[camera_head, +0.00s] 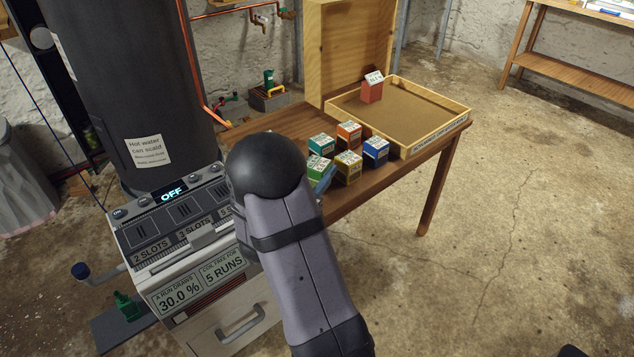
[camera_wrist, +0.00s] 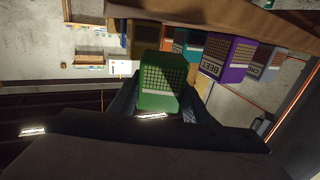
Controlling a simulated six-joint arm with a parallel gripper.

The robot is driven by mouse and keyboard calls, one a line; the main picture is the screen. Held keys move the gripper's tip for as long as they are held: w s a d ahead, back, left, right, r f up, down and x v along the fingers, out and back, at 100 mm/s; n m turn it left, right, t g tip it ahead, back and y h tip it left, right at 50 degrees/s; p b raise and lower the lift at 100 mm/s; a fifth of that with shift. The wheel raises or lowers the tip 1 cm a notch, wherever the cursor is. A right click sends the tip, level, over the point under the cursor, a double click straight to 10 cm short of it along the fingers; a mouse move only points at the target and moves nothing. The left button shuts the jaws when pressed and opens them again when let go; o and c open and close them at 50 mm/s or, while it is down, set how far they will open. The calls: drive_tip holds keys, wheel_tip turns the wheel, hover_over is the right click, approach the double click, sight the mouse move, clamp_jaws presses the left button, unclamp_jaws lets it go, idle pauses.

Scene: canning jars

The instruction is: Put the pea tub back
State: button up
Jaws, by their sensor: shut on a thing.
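A green tub (camera_wrist: 160,82) fills the middle of the wrist view, between the two fingers of my gripper (camera_wrist: 158,100). The gripper is shut on it. Its pale grid face and a white band show, but no name can be read, so I take it for the pea tub by colour only.
On the wooden table in front of the tray stand teal (camera_head: 320,144), orange (camera_head: 348,134), yellow (camera_head: 347,166) and blue (camera_head: 375,153) tubs, close together. A wooden panel (camera_head: 345,45) rises behind the tray. A purple tub (camera_wrist: 228,58) shows in the wrist view. Most of the tray floor is bare.

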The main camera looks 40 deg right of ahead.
drive_tip(key=shift+f+b, duration=0.4)
drive_tip(key=shift+f, duration=1.35)
drive_tip(key=shift+f, duration=0.1)
drive_tip(key=o, duration=1.1)
drive_tip(key=shift+c, duration=0.2)
drive_tip(key=shift+r, duration=0.25)
drive_tip(key=shift+s+a+f, duration=0.1)
drive_tip(key=shift+a, duration=0.25)
drive_tip(key=v, duration=1.1)
drive_tip(key=shift+p, duration=0.4)
drive_tip(key=shift+s+a+f, duration=0.1)
